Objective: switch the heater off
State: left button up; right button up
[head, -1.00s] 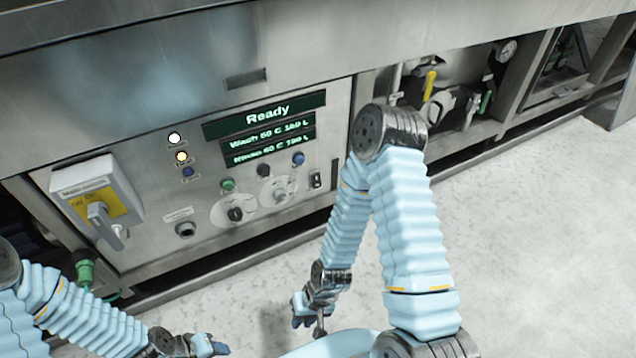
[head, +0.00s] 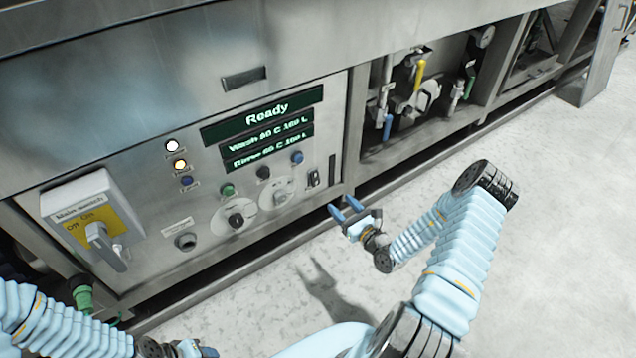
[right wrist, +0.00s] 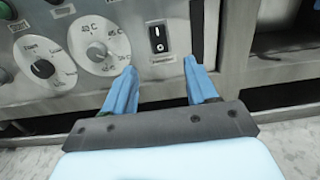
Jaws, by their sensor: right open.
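A small black rocker switch (head: 313,179) sits at the right end of the control panel (head: 205,225). In the right wrist view the rocker switch (right wrist: 159,39) shows a white I above an O, with a small blurred label below. I cannot tell which half is pressed. My right gripper (head: 343,207) is open and empty, below and to the right of the switch in the head view. In the right wrist view its blue fingers (right wrist: 160,67) point at the panel, with the switch beyond the gap. My left gripper (head: 200,349) is partly cut off at the bottom edge.
Two round dials (head: 236,219) and a row of buttons lie left of the switch. A main switch box (head: 90,210) is at the far left. The display (head: 262,115) reads Ready. An open bay with pipes and valves (head: 415,95) lies to the right.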

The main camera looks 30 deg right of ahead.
aim_at(316, 178)
jog(key=w, duration=0.8)
jog(key=w+a, duration=0.1)
jog(key=w, duration=0.3)
